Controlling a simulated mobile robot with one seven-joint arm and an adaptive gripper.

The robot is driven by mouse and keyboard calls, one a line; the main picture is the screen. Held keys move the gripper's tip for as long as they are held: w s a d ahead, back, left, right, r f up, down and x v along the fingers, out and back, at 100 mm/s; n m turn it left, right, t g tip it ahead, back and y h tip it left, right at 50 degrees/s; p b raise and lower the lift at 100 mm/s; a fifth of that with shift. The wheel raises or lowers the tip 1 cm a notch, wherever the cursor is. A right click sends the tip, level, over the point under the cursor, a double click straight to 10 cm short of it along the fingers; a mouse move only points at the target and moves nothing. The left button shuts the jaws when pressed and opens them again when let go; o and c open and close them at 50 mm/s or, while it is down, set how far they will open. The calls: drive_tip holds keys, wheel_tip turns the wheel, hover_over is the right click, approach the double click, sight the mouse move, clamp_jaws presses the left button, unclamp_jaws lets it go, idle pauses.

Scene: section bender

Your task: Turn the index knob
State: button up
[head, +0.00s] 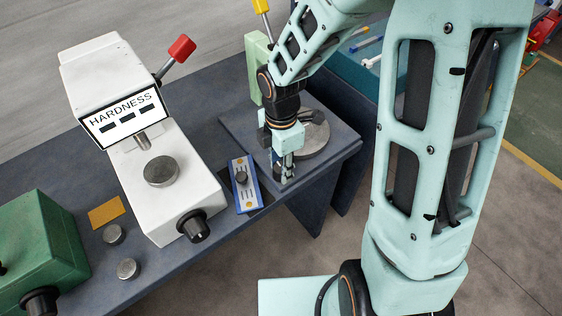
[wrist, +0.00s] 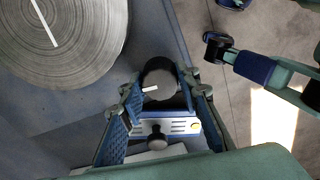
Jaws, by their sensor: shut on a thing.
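The index knob (wrist: 158,76) is a dark round knob with a white pointer mark. In the wrist view it sits between the two blue-padded fingers of my gripper (wrist: 160,88), which is shut on it. In the head view my gripper (head: 284,172) points down at the front edge of the bench fixture, and it mostly hides the knob. A round grey metal disc with a white line (wrist: 68,38) lies beside the knob; it also shows behind my gripper in the head view (head: 316,140).
A blue and white panel (head: 252,196) with a small black knob stands close left of my gripper. A white hardness tester (head: 188,190) with a red-tipped lever is further left. A green machine (head: 45,245) and loose metal discs (head: 128,269) lie front left.

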drive_tip(key=shift+r+n+p, duration=0.1)
drive_tip(key=shift+n+p, duration=0.25)
drive_tip(key=shift+n, duration=0.25)
drive_tip(key=o, duration=1.2)
drive_tip(key=shift+c, duration=0.2)
wheel_tip(320, 180, up, 12)
